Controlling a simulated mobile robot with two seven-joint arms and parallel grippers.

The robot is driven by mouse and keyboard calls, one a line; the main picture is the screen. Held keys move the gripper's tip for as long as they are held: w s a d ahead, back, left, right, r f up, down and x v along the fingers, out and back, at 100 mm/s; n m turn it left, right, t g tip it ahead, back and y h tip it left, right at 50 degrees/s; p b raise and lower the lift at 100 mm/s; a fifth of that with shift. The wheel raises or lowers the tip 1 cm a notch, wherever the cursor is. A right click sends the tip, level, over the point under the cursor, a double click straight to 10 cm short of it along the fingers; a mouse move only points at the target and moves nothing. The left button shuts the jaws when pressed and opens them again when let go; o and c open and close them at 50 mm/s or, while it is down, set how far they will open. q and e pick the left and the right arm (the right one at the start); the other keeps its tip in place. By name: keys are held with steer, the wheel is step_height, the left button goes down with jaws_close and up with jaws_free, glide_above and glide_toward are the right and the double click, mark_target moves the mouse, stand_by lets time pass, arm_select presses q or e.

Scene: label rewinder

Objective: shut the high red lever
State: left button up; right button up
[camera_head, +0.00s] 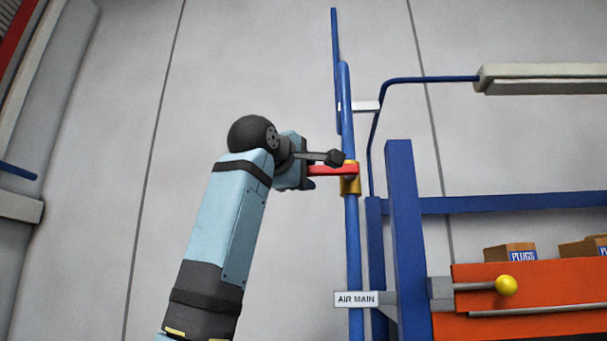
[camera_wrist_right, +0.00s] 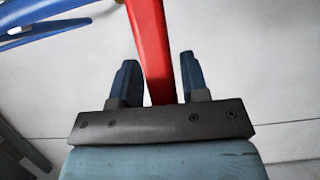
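The red lever (camera_head: 330,170) sticks out level to the left from a brass-yellow valve body (camera_head: 351,186) on the blue vertical pipe (camera_head: 353,240), lying across the pipe. My right gripper (camera_head: 318,171) is at the lever, left of the pipe. In the right wrist view the red lever (camera_wrist_right: 150,45) runs between the two dark fingers of this gripper (camera_wrist_right: 159,75). A narrow gap shows on each side of the lever, so the fingers are open around it. A finger hides part of the valve's upper edge in the head view. My left gripper is out of view.
A blue frame post (camera_head: 405,230) stands close to the right of the pipe, by an "AIR MAIN" sign (camera_head: 356,299). A yellow knob (camera_head: 506,286) sits before an orange panel (camera_head: 560,292). The wall left of the pipe is clear.

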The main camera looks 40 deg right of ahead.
steer(key=shift+o, duration=0.3)
steer(key=shift+f, duration=0.1)
steer(key=b+v, duration=0.4)
steer(key=v, duration=0.9)
steer(key=shift+a, duration=0.35)
steer(key=shift+s, duration=0.15)
